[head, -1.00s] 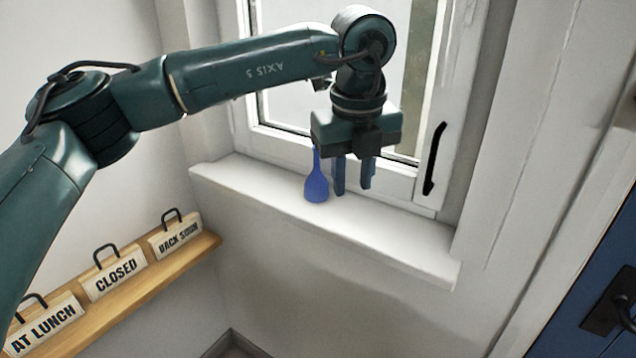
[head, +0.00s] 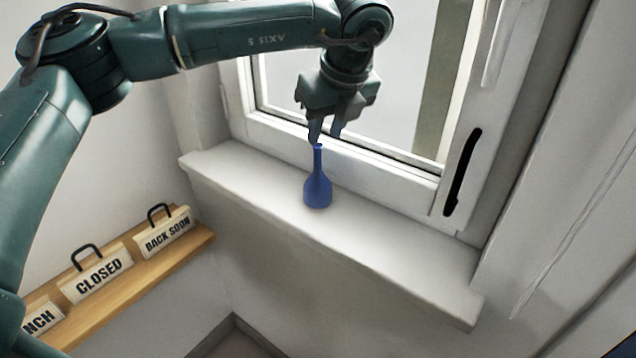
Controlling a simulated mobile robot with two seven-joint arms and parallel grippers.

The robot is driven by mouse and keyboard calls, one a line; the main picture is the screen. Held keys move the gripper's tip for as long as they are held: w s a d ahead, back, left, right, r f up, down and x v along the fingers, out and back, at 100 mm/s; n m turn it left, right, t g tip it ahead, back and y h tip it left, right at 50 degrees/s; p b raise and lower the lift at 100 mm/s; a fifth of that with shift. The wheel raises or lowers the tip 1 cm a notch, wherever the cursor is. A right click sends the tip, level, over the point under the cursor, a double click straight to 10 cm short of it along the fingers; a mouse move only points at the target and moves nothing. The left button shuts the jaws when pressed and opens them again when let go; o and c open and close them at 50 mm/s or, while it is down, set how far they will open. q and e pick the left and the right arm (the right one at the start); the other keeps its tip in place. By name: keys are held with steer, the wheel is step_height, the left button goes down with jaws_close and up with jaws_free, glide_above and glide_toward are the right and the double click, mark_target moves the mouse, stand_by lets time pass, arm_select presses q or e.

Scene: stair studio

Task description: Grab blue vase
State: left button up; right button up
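The blue vase (head: 318,191) stands upright on the white window sill (head: 400,247). It has a round body and a long thin neck. My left gripper (head: 325,134) is above the vase, close to the top of its neck. The vase body is fully in view. I cannot tell whether a finger touches the neck's rim. My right gripper is not in view.
The window frame (head: 380,162) with a black handle (head: 462,172) rises behind the sill. A wooden shelf (head: 120,297) at lower left holds several signs, including a "CLOSED" sign (head: 97,274). The sill is clear on both sides of the vase.

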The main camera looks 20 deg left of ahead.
mark_target(316, 152)
arm_select(q)
steer(key=shift+p+x, duration=1.05)
steer(key=shift+x, duration=1.9)
steer(key=shift+a, duration=0.2)
steer(key=shift+c, duration=0.5)
jaws_close()
